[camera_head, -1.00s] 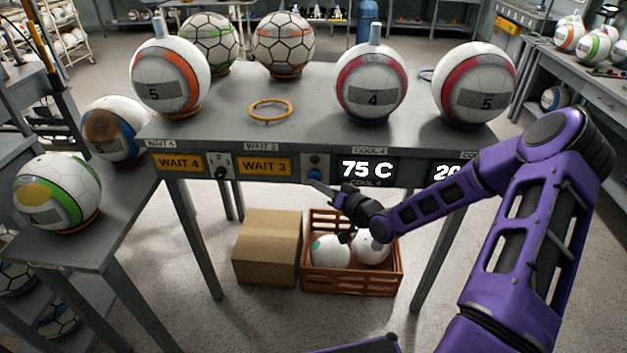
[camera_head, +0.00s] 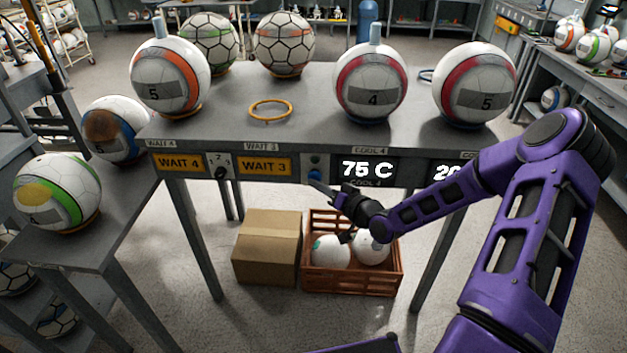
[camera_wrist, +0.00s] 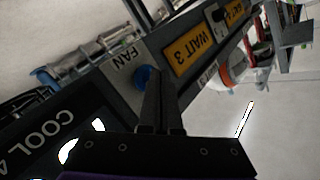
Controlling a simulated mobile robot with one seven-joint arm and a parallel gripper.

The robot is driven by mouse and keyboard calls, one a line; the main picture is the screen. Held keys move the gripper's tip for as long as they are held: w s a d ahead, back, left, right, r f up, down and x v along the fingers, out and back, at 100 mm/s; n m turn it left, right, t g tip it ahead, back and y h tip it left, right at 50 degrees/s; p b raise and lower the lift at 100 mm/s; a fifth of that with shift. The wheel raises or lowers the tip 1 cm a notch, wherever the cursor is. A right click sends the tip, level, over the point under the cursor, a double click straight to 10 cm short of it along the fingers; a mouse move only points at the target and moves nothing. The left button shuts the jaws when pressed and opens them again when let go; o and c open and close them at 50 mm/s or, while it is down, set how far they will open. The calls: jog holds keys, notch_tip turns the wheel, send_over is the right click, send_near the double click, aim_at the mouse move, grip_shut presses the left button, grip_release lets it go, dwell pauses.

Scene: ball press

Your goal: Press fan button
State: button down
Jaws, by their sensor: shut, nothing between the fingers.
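The fan button is a round blue button on the panel along the table's front edge, beside a plate lettered FAN. In the wrist view the fan button (camera_wrist: 143,77) is partly covered by my fingers. In the head view the fan button (camera_head: 314,174) sits left of the 75 C display (camera_head: 367,170). My gripper (camera_head: 313,184) is shut and empty, its fingertips right at the button. It also shows in the wrist view (camera_wrist: 157,72), its tips overlapping the button's edge. I cannot tell whether they touch or press it.
WAIT 4 (camera_head: 179,163) and WAIT 3 (camera_head: 264,166) signs flank a switch (camera_head: 219,165) on the panel. Several balls and a yellow ring (camera_head: 270,110) are on the table. A cardboard box (camera_head: 266,248) and a brown crate (camera_head: 352,283) with balls stand below.

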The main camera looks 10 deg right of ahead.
dwell(0.3)
jog(key=shift+w+d, duration=0.1)
jog(key=shift+w, duration=0.35)
jog(key=shift+s, duration=0.45)
jog(key=s+a, duration=0.1)
jog(key=s, duration=0.4)
jog(key=shift+s+a, duration=0.35)
jog(key=shift+s, duration=0.05)
dwell(0.5)
